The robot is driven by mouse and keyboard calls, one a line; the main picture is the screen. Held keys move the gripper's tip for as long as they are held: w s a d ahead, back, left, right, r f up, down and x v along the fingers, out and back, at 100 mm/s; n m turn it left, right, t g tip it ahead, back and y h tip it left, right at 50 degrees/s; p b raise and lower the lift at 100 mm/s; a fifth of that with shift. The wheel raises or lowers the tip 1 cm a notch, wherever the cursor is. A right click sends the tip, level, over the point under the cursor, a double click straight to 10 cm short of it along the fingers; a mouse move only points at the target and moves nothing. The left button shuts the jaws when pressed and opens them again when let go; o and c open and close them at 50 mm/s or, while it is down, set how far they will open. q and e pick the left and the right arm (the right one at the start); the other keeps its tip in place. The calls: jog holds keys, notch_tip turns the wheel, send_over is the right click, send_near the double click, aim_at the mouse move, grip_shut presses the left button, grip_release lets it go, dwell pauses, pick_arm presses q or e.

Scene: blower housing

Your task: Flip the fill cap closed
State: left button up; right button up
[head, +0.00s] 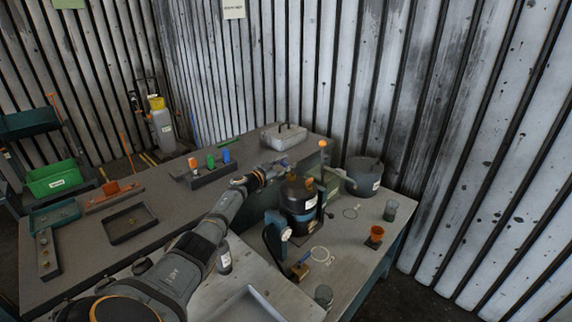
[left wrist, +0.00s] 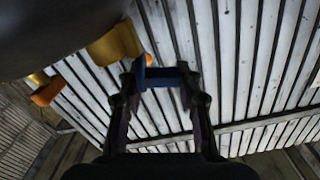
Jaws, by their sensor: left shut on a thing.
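The machine (head: 299,205) is a dark, rounded housing with a blue band, standing on the right-hand bench. In the left wrist view, a dark rounded body (left wrist: 55,30) fills the upper left, with a brass fitting (left wrist: 117,43) beside it. My left gripper (head: 284,163) is at the upper left of the machine. In the left wrist view my left gripper (left wrist: 162,78) is shut on a small blue piece (left wrist: 165,77), held between the fingertips. I cannot tell for sure whether this piece is the fill cap. My right gripper is not in view.
A grey lidded box (head: 283,137) stands behind the gripper. A rack with coloured items (head: 205,172) is on the left bench.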

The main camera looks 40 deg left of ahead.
pick_arm(q)
jog(key=shift+a+r, duration=0.15)
jog(key=shift+r, duration=0.15)
jog(key=o, duration=0.9)
jog(key=shift+o, duration=0.8)
jog(key=shift+a+f, duration=0.1)
jog(key=shift+f, duration=0.1)
jog(key=shift+s+f, duration=0.15)
jog(key=shift+s, duration=0.3)
jog(key=s, duration=1.1)
jog(key=shift+a, duration=0.45)
jog(key=shift+r, duration=0.2)
